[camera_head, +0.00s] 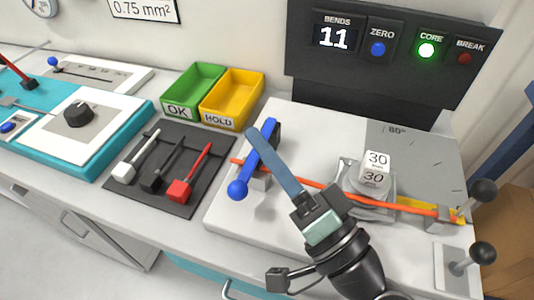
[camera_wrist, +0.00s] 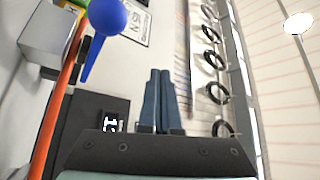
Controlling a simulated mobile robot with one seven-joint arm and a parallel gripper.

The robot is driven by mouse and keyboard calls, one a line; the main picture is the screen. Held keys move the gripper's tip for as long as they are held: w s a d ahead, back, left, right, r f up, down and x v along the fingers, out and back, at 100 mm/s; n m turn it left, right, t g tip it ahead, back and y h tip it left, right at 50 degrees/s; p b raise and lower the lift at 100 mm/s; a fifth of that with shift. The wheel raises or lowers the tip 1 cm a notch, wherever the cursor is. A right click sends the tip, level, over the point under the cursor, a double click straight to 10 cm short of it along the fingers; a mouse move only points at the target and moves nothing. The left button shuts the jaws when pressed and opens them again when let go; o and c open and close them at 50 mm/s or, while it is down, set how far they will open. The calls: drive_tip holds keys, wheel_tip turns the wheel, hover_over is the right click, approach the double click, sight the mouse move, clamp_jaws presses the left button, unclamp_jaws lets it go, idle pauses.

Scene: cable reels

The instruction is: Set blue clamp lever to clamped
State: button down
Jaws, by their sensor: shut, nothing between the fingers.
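The blue clamp lever (camera_head: 262,152) stands over the left end of the orange cable (camera_head: 300,178), on the white bend-test plate (camera_head: 228,212). Its round knob points toward the front left, and its other end meets a dark bracket at the back. In the wrist view the lever's blue knob (camera_wrist: 108,16) shows at the upper left, left of my fingers. My gripper (camera_head: 252,132) is shut and empty. Its long blue-grey fingers cross in front of the lever in the head view; I cannot tell whether they touch it. The shut fingers also show in the wrist view (camera_wrist: 160,72).
The cable runs right past a grey mandrel with weights marked 30 (camera_head: 376,162). Two dark ball-handled levers (camera_head: 483,190) stand at the right. A display panel (camera_head: 385,50) stands behind. Green (camera_head: 181,112) and yellow (camera_head: 222,120) trays and a dark mat with cable samples (camera_head: 192,200) lie left.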

drive_tip(key=shift+s+a+f+b, duration=0.1)
drive_tip(key=shift+s+f+b, duration=0.2)
drive_tip(key=shift+f+b, duration=0.45)
drive_tip(key=shift+s+a+f+b, duration=0.1)
drive_tip(key=shift+s+f+b, duration=0.2)
drive_tip(key=shift+f+b, duration=0.45)
drive_tip(key=shift+r, duration=0.1)
drive_tip(key=shift+r, duration=0.1)
